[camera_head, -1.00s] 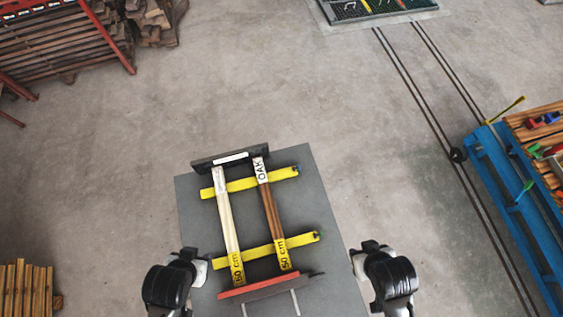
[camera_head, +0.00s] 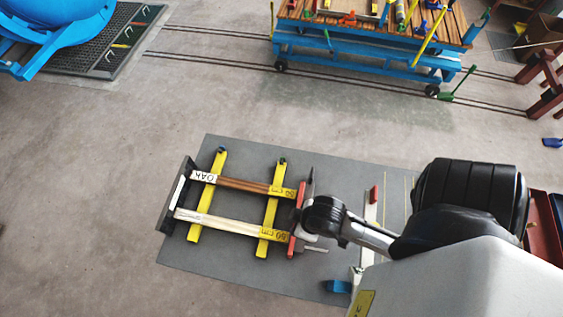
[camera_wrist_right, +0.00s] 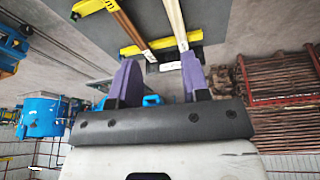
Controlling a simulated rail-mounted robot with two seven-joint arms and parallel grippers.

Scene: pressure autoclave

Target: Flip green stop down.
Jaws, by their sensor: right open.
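A blue cart (camera_head: 365,57) stands on rails at the top of the head view. My right gripper (camera_head: 300,214) is above the grey mat, far from the cart, and points left over the red-ended wooden frame. My left gripper is not in view.
The grey mat (camera_head: 235,272) holds wooden sticks on yellow bars (camera_head: 207,208). A yellow lever (camera_head: 428,32) also rises from the cart. A blue vessel (camera_head: 65,25) is at the top left. The floor between mat and cart is clear.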

